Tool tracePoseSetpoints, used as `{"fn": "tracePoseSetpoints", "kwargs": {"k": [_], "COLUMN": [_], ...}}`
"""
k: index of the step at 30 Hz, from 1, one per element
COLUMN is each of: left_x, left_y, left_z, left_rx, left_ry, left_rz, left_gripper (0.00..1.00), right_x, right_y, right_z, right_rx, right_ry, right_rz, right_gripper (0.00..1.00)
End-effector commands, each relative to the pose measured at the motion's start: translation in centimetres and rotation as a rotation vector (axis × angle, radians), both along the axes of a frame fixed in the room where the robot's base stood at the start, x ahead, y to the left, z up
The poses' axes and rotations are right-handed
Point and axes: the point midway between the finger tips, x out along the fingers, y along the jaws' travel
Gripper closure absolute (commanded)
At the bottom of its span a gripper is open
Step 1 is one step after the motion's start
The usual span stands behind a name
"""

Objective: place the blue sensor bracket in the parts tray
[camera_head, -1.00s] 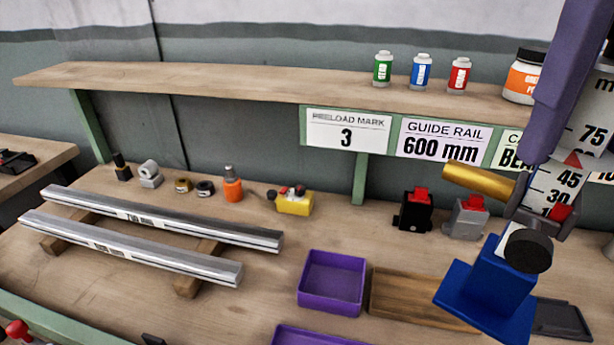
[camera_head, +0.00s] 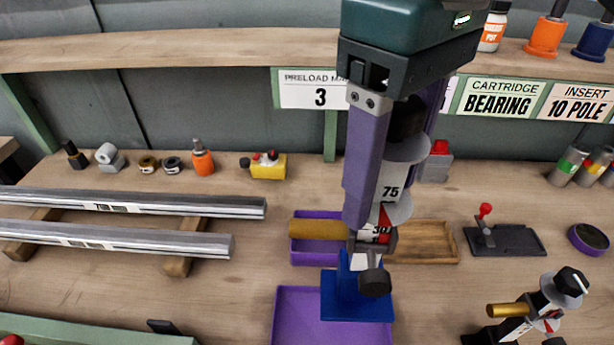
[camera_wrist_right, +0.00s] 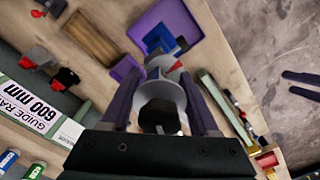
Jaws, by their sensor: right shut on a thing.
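The bracket has a blue block and base, with a black knob in front. A gold cylinder (camera_head: 318,229) shows at its left. In the right wrist view the blue part (camera_wrist_right: 160,38) is beyond the fingers, partly hidden by a pale dial and black knob. In the head view the bracket overlaps a larger purple tray (camera_head: 283,318) at the front; contact cannot be told. A smaller purple tray (camera_head: 299,258) is behind. My left gripper is not in view.
A wooden tray (camera_head: 440,255) stands right of the smaller purple tray. A black plate with a red-knobbed lever (camera_head: 515,240) and another gold-cylinder device (camera_head: 530,305) are at right. Silver rails (camera_head: 120,205) lie at left. A shelf (camera_head: 180,48) runs along the back.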

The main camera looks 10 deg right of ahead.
Motion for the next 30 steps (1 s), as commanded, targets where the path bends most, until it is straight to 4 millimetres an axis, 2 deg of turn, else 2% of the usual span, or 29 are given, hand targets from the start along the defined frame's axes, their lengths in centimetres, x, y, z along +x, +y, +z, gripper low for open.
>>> {"fn": "tracePoseSetpoints", "kwargs": {"k": [4,5,15,30], "left_x": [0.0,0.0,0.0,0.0], "left_y": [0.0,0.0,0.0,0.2], "left_z": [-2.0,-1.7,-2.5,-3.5], "left_rx": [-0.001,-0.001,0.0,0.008], "left_ry": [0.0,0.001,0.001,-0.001], "left_rz": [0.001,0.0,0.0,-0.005], "left_gripper": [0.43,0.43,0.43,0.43], "right_x": [-0.3,-0.2,-0.2,-0.1], "right_y": [0.1,0.0,0.0,0.0], "right_z": [-3.8,-4.2,-13.4,-19.6], "right_rx": [0.002,0.0,-0.002,-0.001], "right_ry": [0.009,0.007,0.005,0.002], "right_rz": [0.002,0.002,0.002,0.002], "right_gripper": [1.0,1.0,1.0,1.0]}}
